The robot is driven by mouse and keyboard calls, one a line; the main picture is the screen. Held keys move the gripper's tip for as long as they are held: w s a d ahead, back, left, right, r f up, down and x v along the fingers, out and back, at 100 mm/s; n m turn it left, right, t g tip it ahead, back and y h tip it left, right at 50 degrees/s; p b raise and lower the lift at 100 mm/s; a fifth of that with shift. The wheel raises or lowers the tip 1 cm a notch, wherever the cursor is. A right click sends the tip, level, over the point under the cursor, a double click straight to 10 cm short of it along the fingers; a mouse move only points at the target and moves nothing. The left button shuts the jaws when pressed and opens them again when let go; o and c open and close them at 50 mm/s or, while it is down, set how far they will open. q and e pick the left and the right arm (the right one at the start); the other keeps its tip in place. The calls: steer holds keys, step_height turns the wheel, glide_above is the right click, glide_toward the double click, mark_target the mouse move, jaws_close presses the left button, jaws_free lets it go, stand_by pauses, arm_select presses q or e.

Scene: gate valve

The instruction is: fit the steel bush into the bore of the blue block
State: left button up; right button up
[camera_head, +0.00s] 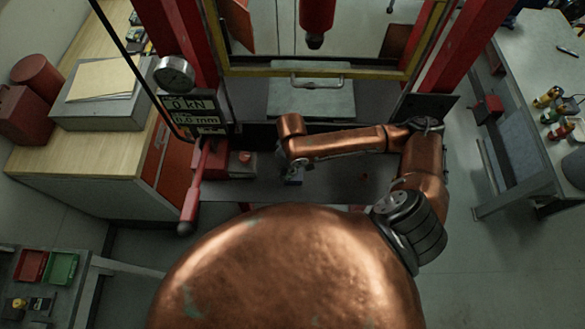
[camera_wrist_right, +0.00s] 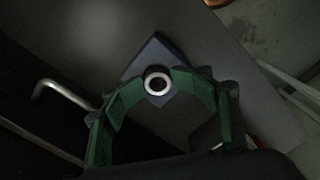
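The blue block (camera_head: 295,179) stands on the dark press table and is mostly hidden by my right gripper (camera_head: 292,168) in the head view. In the right wrist view the block (camera_wrist_right: 150,57) lies behind the fingertips, with one corner pointing up. The steel bush (camera_wrist_right: 157,72) shows as a bright ring with a dark centre, in front of the block. The green fingers of my right gripper (camera_wrist_right: 157,82) curve in and meet the bush from both sides. I cannot tell whether the bush is above the bore or partly in it. My left gripper is not in view.
A red lever (camera_head: 193,190) stands at the left. The red press ram (camera_head: 316,22) hangs behind, inside a yellow-edged frame (camera_head: 300,72).

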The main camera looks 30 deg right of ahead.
steer(key=shift+o, duration=0.2)
steer(key=shift+f, duration=0.45)
steer(key=shift+d, duration=0.1)
steer(key=shift+s+r, duration=0.15)
steer(key=shift+r, duration=0.1)
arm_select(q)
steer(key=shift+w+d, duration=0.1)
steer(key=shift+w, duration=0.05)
arm_select(e)
steer(key=shift+r, duration=0.15)
steer(key=shift+r, duration=0.3)
steer(key=r, duration=0.8)
steer(key=shift+w+r, duration=0.1)
steer(key=shift+w, duration=0.1)
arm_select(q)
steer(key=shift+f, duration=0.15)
